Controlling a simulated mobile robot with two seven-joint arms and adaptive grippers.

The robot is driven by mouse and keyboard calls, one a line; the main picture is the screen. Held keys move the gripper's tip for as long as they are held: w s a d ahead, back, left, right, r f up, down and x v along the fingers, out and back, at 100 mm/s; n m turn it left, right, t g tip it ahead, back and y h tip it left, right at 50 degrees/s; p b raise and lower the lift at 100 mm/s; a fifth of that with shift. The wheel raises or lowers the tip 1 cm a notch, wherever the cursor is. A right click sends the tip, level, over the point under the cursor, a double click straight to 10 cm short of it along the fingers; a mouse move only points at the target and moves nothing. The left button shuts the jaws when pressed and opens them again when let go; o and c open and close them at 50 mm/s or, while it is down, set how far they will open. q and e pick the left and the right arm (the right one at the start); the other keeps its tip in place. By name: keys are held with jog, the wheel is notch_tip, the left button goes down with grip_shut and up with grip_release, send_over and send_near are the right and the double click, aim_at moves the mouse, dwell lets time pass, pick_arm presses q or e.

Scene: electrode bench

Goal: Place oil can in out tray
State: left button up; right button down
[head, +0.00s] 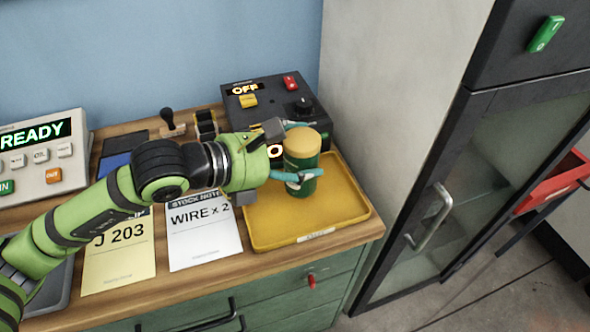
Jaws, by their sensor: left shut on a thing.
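The oil can (302,148) is a green cylinder with a tan-yellow top. It is upright over the back middle of the yellow out tray (275,238) on the wooden bench top. My left gripper (299,177) reaches in from the left with its teal fingers shut around the can's body. I cannot tell whether the can's base touches the tray floor or is slightly above it. My right gripper is not in view.
A black box (270,95) reading OFF stands behind the tray. A yellow J 203 sheet (118,262) and a white stock note (205,240) lie left of the tray. A READY panel (40,155) stands far left. A grey cabinet with a glass door (425,190) is on the right.

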aim_at(295, 170)
pick_arm(q)
notch_tip(295, 170, down, 3)
jog(key=shift+b, duration=0.55)
jog(key=shift+f, duration=0.25)
jog(key=shift+f, duration=0.1)
jog(key=o, duration=1.5)
